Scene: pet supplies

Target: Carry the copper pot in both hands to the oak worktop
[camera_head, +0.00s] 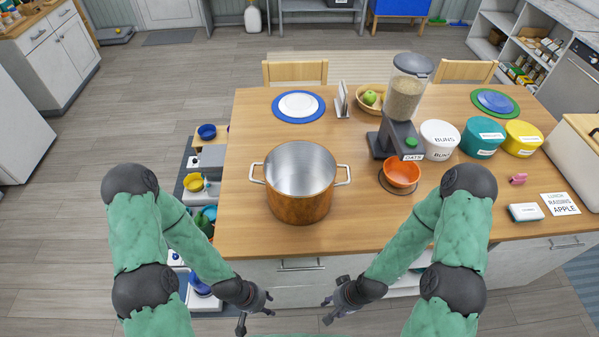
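The copper pot (299,205), with a silvery inside and a loop handle on each side, stands upright on a wooden-topped island (248,225), near its front edge. Its lid is off and it looks empty. My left gripper (257,316) is open and empty in front of the island's front edge, below and left of the pot. My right gripper (327,311) is open and empty there too, below and right of the pot. Neither touches the pot. Another wooden worktop (28,22) tops the cabinet at far left; I cannot tell which is the oak one.
Right of the pot are an orange bowl (402,173), an oats dispenser (398,130) and several tubs, including a white one (439,137). A plate (298,105) lies behind the pot. Low shelves with bowls (193,184) stand left of the island. Floor is clear further left.

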